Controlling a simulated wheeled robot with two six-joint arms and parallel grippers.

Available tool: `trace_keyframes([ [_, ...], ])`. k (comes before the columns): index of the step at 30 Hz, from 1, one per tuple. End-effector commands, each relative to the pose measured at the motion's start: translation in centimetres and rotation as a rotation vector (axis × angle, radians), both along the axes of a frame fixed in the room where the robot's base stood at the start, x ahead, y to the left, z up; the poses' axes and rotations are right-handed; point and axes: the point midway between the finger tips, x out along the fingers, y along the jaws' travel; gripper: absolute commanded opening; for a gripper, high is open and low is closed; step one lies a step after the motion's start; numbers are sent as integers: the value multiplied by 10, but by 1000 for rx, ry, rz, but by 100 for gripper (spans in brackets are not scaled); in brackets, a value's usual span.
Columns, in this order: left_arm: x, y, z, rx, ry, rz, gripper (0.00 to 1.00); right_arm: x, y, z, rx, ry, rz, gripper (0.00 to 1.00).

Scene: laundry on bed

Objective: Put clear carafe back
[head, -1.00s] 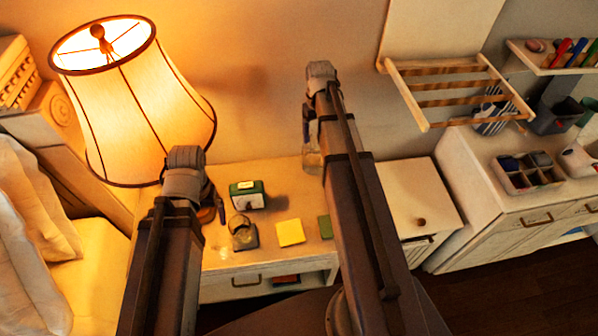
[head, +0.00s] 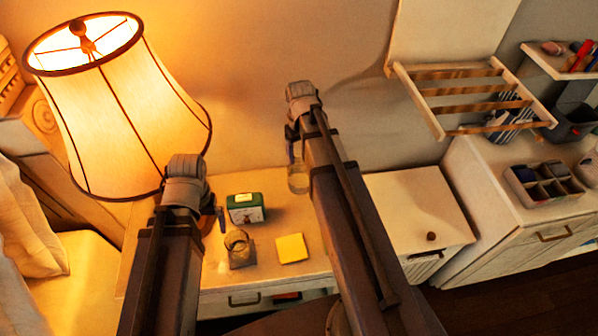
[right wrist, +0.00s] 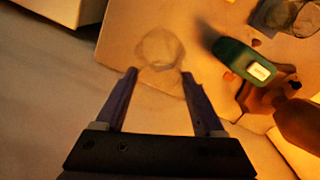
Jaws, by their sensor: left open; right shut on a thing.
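The clear carafe (head: 298,178) is see-through and looks upright over the back of the nightstand, below my right gripper (head: 291,145). In the right wrist view the faint clear carafe (right wrist: 160,50) shows at the fingertips of my right gripper (right wrist: 159,74), which is shut on it. I cannot tell whether its base touches the nightstand top. My left gripper (head: 220,217) is open, near the lamp and left of the green box; its fingers are mostly hidden behind its own wrist.
The nightstand (head: 270,186) also holds a green box (head: 246,207), a glass jar (head: 237,243) on a dark coaster and a yellow square (head: 291,248). A large lit lamp (head: 120,110) stands at left. A white cabinet (head: 415,210) is at right, below a wall rack (head: 470,100).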

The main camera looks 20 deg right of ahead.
Motion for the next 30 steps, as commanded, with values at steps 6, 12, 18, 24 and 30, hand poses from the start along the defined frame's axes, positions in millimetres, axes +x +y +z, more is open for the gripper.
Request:
trace_keyframes([
  [6,0,0,-18,0,0,0,100,-1,-3,-18,0,0,0,0],
  [12,0,0,-22,0,0,0,100,-1,-3,-22,0,0,0,0],
  [18,0,0,-45,0,0,0,100,-2,-6,-45,0,0,-1,0],
  [24,0,0,-56,0,0,0,100,-2,-9,-56,0,0,-1,0],
  [30,0,0,-54,0,0,0,100,-2,-9,-54,0,0,-1,0],
])
